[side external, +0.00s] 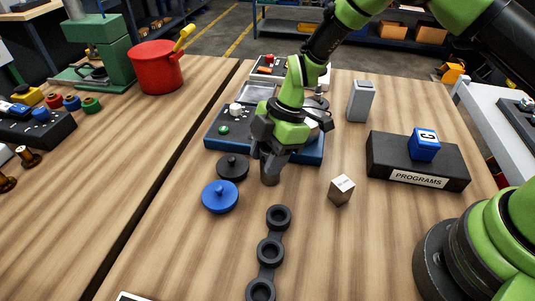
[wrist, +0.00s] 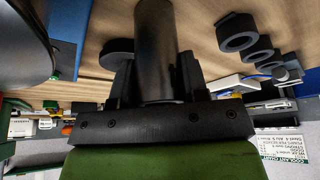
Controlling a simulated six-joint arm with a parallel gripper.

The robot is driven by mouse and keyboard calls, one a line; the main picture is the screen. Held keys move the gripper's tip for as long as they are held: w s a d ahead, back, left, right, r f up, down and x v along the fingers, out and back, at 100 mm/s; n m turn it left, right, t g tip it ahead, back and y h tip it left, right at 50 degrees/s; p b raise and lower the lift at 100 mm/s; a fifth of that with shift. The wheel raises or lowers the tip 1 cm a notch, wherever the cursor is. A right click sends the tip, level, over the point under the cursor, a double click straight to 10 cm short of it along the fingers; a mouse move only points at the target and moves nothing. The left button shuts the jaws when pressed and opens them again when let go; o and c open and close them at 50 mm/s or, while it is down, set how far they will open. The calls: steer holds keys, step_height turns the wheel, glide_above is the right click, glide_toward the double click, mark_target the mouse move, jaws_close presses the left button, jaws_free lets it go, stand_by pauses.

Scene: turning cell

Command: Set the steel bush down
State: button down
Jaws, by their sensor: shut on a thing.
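The steel bush (side external: 270,175) is a dark grey cylinder held upright, its lower end at or just above the wooden table; I cannot tell whether it touches. My gripper (side external: 270,157) is shut on its upper part, pointing down. In the wrist view the bush (wrist: 156,45) stands between the two dark fingers of my gripper (wrist: 156,85), which press on its sides. The fingers hide part of the bush in the side view.
A black knobbed lid (side external: 232,167) and a blue one (side external: 220,197) lie left of the bush. A blue-based fixture (side external: 222,143) stands behind. A black PROGRAMS block (side external: 380,160) is farther right.

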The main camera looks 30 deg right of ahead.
steer(key=c, duration=0.6)
jaws_free()
steer(key=shift+f, duration=0.1)
steer(key=s+d+r+m+t, duration=0.1)
steer(key=s+d+r+m, duration=0.2)
steer(key=r, duration=0.7)
steer(key=s+d+r+m+t, duration=0.15)
steer(key=d+r, duration=0.25)
steer(key=r, duration=0.6)
steer(key=s+d+r+m+t, duration=0.1)
steer(key=s+d+r+m, duration=0.1)
steer(key=s+m, duration=0.3)
steer(key=s+d+r+m+t+h, duration=0.1)
steer(key=s+d+r+m+t, duration=0.1)
steer(key=s+m, duration=0.3)
steer(key=s+d+r+m+t+h, duration=0.1)
steer(key=s+d+r+m, duration=0.1)
steer(key=s+m, duration=0.4)
steer(key=shift+s+d+r+m+t, duration=0.1)
steer(key=shift+r+m+t, duration=0.3)
steer(key=shift+m, duration=0.45)
